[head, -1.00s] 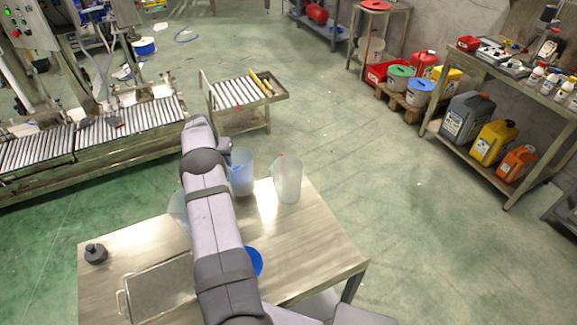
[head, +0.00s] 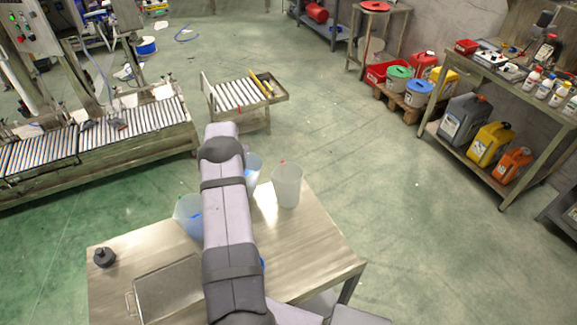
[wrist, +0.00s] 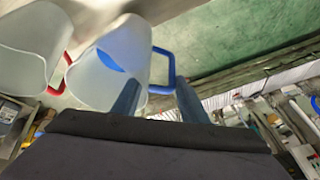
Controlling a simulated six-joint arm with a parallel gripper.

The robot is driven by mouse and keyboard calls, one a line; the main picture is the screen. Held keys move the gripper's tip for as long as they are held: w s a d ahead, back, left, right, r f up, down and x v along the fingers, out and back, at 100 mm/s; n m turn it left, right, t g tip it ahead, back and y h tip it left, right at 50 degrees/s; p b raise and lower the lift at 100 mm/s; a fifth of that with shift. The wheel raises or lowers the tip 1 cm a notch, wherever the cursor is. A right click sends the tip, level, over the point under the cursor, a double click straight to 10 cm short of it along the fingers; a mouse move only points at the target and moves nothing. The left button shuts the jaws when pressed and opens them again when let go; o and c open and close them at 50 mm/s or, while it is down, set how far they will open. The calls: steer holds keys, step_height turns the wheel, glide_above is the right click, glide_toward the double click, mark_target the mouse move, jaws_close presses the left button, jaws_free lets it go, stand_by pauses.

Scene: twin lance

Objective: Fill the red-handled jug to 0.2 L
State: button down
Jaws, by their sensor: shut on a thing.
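The red-handled jug (head: 287,187) is clear and stands at the table's back right. In the wrist view this jug (wrist: 28,45) shows its red handle and no visible liquid. A blue-handled jug (wrist: 108,72) is beside it, with a blue patch like liquid inside; the head view shows a strip of this jug (head: 254,172) beside my arm. My gripper (wrist: 160,102) is shut on the blue handle (wrist: 170,68); in the head view my arm hides it. Another translucent jug (head: 186,214) with blue inside stands left of my arm.
The steel table (head: 318,243) holds a shallow tray (head: 165,288) and a dark weight-like object (head: 104,257) at front left. A bit of something blue shows beside my arm. The table's right side is clear. A roller conveyor (head: 100,135) stands beyond.

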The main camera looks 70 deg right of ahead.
steer(key=shift+s+d+r+t, duration=0.15)
steer(key=shift+s+r+t, duration=0.15)
steer(key=shift+s+d+t+b, duration=0.15)
steer(key=shift+s+t+b, duration=0.15)
steer(key=shift+b, duration=0.7)
steer(key=s+d+r+m+t+y+b, duration=0.1)
steer(key=s+r+m+t+b, duration=0.1)
steer(key=s+r+t+b, duration=0.6)
steer(key=shift+s+d+r+b, duration=0.35)
steer(key=shift+r+b, duration=0.35)
steer(key=shift+r, duration=0.1)
steer(key=shift+s+r+t, duration=0.25)
steer(key=shift+s+t, duration=0.05)
steer(key=shift+s+d+r+m+t+p, duration=0.15)
steer(key=shift+s+r+m+t+p, duration=0.1)
steer(key=shift+s+t, duration=0.15)
steer(key=shift+s+d+r+m+t+p, duration=0.1)
steer(key=shift+s+r+m+t+p, duration=0.15)
steer(key=shift+s+t, duration=0.15)
stand_by(0.3)
steer(key=shift+f, duration=0.1)
